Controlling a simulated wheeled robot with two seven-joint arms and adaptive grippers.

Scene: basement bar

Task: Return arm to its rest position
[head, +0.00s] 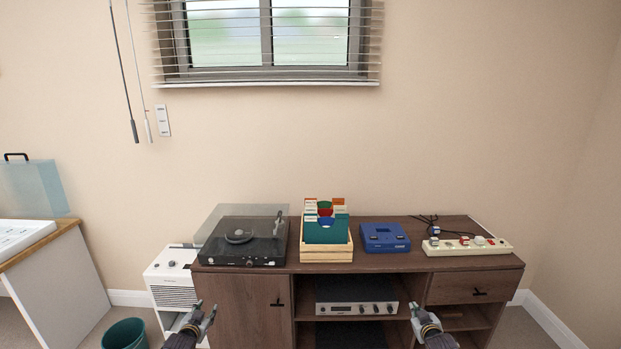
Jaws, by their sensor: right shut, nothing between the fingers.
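My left gripper (206,309) is at the bottom of the head view, in front of the cabinet's left door. Its two fingertips stand apart with nothing visible between them. My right gripper (414,308) is at the bottom right of centre, in front of the cabinet's open shelves. Its fingers are shut and hold nothing. Both grippers are low in the view, below the level of the cabinet top. Most of both arms is out of view.
The wooden cabinet (237,306) carries a turntable (242,236), a record crate (326,255), a blue device (385,237) and a power strip (467,246). An amplifier (356,296) sits on its shelf. A white unit (172,280) and green bin (125,334) stand left.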

